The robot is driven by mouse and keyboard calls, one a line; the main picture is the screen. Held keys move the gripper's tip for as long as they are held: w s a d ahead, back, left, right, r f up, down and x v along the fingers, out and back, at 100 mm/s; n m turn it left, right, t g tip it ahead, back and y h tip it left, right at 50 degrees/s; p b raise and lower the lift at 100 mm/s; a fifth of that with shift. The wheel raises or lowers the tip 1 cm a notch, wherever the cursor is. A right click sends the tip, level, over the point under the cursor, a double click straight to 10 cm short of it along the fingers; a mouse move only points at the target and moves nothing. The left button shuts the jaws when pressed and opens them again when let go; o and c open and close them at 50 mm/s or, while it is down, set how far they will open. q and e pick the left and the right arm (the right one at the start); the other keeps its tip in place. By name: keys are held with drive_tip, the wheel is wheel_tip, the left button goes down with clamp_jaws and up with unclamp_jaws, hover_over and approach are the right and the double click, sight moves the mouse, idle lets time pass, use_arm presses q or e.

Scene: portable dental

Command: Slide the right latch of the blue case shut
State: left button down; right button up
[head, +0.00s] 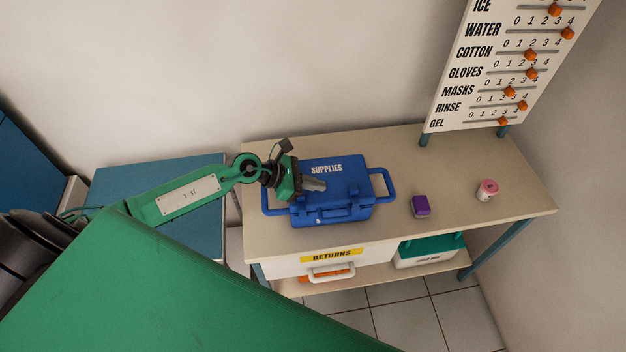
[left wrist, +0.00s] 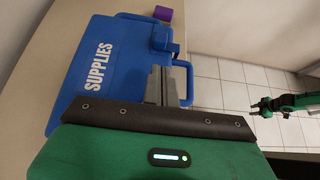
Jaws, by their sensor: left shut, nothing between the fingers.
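The blue case (head: 345,172), marked SUPPLIES, lies on the beige table with its lid down. It has a handle at the front and loops at both ends. The right latch (left wrist: 160,38) seems to be the dark blue block on the front edge in the left wrist view; its exact position is unclear. My left gripper (head: 318,186) is shut and empty, over the left part of the lid; its fingers (left wrist: 160,85) point toward the front edge. Whether they touch the case is unclear. My right gripper (left wrist: 260,108) shows small at the right of the left wrist view.
A purple box (head: 421,206) and a pink-topped jar (head: 487,190) stand right of the case, with bare table between. A RETURNS drawer (head: 290,268) and a green-and-white box (head: 430,252) are below. A slider board (head: 480,95) stands at the back right.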

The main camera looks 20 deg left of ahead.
sight(352, 188)
use_arm(q)
drive_tip(key=p+x, duration=0.2)
drive_tip(key=x, duration=0.4)
drive_tip(key=shift+r, duration=0.15)
drive_tip(key=shift+w+d+f, duration=0.25)
drive_tip(key=shift+d+f, duration=0.2)
drive_tip(key=shift+w+d, duration=0.5)
drive_tip(key=shift+d, duration=0.2)
drive_tip(key=shift+w+d, duration=0.45)
drive_tip(key=shift+d, duration=0.3)
drive_tip(key=shift+a, duration=0.1)
